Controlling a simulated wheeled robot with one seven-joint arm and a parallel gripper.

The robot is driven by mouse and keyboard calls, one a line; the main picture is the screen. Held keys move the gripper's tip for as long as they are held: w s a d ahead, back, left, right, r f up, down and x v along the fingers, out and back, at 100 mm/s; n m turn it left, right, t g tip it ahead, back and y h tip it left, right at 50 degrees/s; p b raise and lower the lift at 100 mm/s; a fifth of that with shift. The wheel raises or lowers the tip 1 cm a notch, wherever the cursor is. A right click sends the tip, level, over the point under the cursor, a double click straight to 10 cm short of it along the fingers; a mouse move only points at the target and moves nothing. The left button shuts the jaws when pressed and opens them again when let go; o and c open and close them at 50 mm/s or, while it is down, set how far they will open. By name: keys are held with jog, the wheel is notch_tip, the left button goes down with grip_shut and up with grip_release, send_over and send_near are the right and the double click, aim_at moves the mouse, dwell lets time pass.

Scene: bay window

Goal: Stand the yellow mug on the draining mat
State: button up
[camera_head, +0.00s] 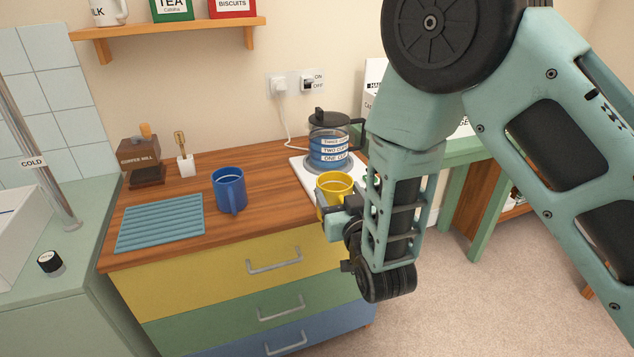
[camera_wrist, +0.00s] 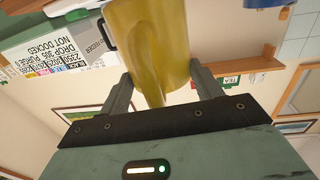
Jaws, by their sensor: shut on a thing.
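The yellow mug (camera_head: 334,183) is upright in the head view, at the front right of the wooden worktop. My gripper (camera_head: 336,208) is shut on it. In the wrist view the mug (camera_wrist: 150,38) sits between the two fingers of my gripper (camera_wrist: 160,88), with its handle towards the palm. I cannot tell whether its base is clear of the worktop. The draining mat (camera_head: 160,223), blue and ribbed, lies bare at the left of the worktop. My gripper is well to the right of it.
A blue mug (camera_head: 230,190) stands between the mat and the yellow mug. A kettle (camera_head: 328,142) on a white base is just behind the yellow mug. A coffee mill (camera_head: 141,160) and a small white pot with a brush (camera_head: 185,164) stand behind the mat.

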jog(key=s+d+f+m+h, duration=0.1)
jog(key=d+f, duration=0.8)
jog(key=d, duration=0.3)
jog(key=s+d+f+m+h, duration=0.1)
jog(key=d+f+h, duration=0.1)
jog(key=d+f, duration=0.8)
jog(key=shift+s+d, duration=0.25)
jog(key=shift+d, duration=0.65)
